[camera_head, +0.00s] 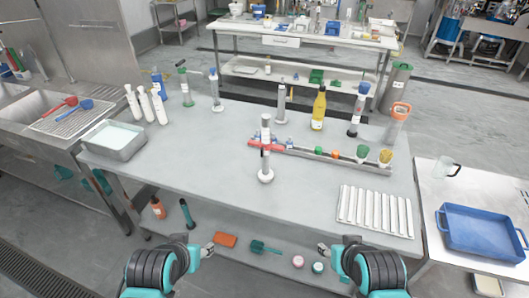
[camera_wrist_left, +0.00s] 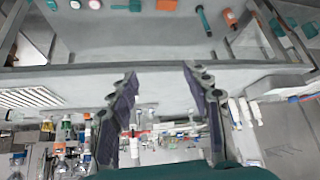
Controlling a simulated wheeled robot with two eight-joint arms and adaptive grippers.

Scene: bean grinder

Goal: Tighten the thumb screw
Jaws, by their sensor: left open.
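A slim upright grinder-like device (camera_head: 266,162) with a pale body and a round foot stands near the middle of the grey table (camera_head: 215,160). A red bar passes beside or behind it. The thumb screw is too small to make out. My left gripper (camera_head: 207,249) is low in the head view, in front of the table's near edge and apart from the device. In the left wrist view its two fingers (camera_wrist_left: 160,78) are spread with nothing between them. My right gripper (camera_head: 323,250) is also in front of the table; its jaw gap is not clear.
A ribbed white rack (camera_head: 375,210) is at the front right. The front middle of the tabletop is clear.

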